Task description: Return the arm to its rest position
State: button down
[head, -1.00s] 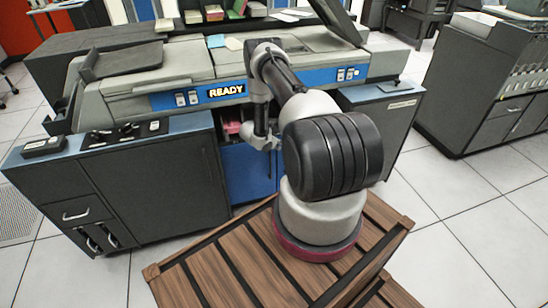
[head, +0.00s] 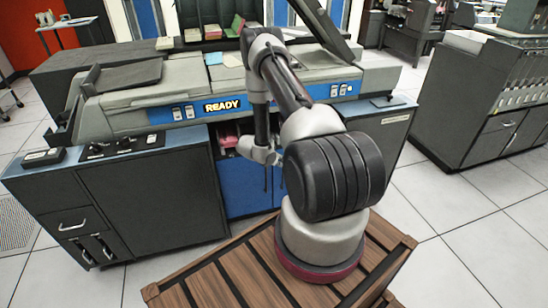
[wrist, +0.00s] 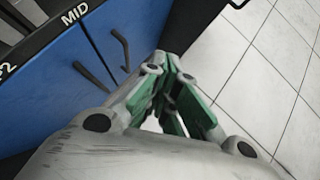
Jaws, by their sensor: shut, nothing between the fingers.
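My arm rises from its round base on the slatted wooden deck in the head view, bends at a raised elbow and hangs down in front of the machine. Its wrist end is in front of the blue cabinet doors (head: 243,187); the fingers are hard to make out there. In the wrist view my gripper (wrist: 168,75) has green-lined fingers that converge at their tips. It is shut and holds nothing. The tips point down towards the foot of the blue doors (wrist: 75,85) and the floor.
The card machine (head: 150,103) with a lit READY sign (head: 222,105) stands behind the arm. Pink cards (head: 228,140) sit in an opening below its top. A grey cabinet (head: 465,115) stands at the right. White tiled floor (head: 450,225) is clear between them.

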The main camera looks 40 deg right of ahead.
jog(key=shift+s+r, duration=0.15)
jog(key=s+d+r+m+g, duration=0.2)
jog(key=s+m+g, duration=0.2)
jog(key=s, duration=0.5)
jog(key=s+r+m+g+y, duration=0.1)
jog(key=s+r+m+g, duration=0.15)
jog(key=r, duration=0.55)
jog(key=s+r+m+g, duration=0.1)
jog(key=s+r+m, duration=0.25)
jog(key=r, duration=0.45)
jog(key=s+a+r+m+t+y, duration=0.2)
jog(key=s+a+r, duration=0.3)
jog(key=a+r, duration=0.3)
jog(key=s+a+r+m+t+y, duration=0.3)
jog(key=a+r, duration=0.6)
jog(key=r, duration=0.6)
jog(key=s+a+r+m+t+y, duration=0.3)
jog(key=s+a+r, duration=0.4)
jog(key=r, duration=0.5)
jog(key=a+m+t, duration=0.1)
jog(key=t, duration=0.1)
jog(key=shift+a+r+m+t, duration=0.3)
jog(key=shift+a+t, duration=0.05)
